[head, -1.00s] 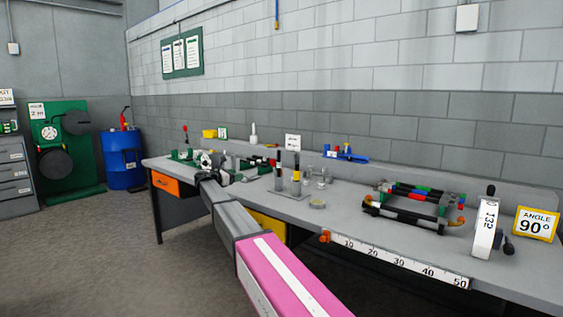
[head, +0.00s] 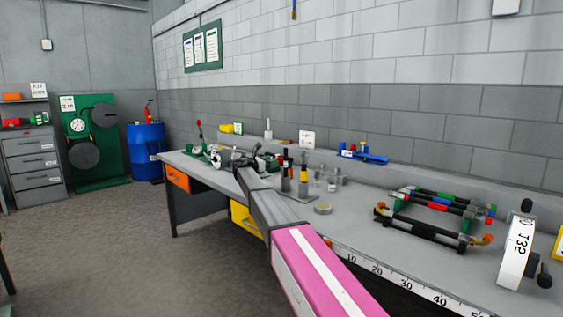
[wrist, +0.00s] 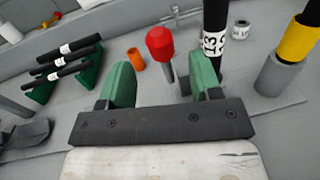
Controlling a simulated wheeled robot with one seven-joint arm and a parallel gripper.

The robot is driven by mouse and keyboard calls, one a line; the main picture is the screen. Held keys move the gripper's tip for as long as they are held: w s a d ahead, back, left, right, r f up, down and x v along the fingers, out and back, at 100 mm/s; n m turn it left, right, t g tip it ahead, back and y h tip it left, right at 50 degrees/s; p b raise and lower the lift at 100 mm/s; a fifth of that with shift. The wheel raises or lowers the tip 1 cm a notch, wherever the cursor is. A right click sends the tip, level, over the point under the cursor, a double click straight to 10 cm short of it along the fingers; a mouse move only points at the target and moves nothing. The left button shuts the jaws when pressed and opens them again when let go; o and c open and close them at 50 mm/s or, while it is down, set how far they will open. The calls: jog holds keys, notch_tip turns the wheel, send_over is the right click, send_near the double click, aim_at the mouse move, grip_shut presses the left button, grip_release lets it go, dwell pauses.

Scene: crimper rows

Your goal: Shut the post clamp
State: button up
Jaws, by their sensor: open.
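A red-capped upright handle (wrist: 161,46) on a grey stem shows in the wrist view; I take it to be the post clamp's lever, but the clamp body is not clear. A red-topped lever (head: 199,128) also stands at the bench's far left end in the head view. My gripper (wrist: 163,78) is open, its two green fingers on either side of the handle in the picture. Contact cannot be told. A black post with a white label (wrist: 213,28) stands close beyond the right finger. In the head view my gripper (head: 230,159) is over the bench's left part, small and partly hidden.
A black post with a yellow band (wrist: 296,40) in a grey base stands at the right. Black rods on green holders (wrist: 65,62) lie at the left. An orange ring (wrist: 136,59) sits near the left finger.

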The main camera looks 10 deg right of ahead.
aim_at(281, 160)
jog(key=shift+x, duration=3.1)
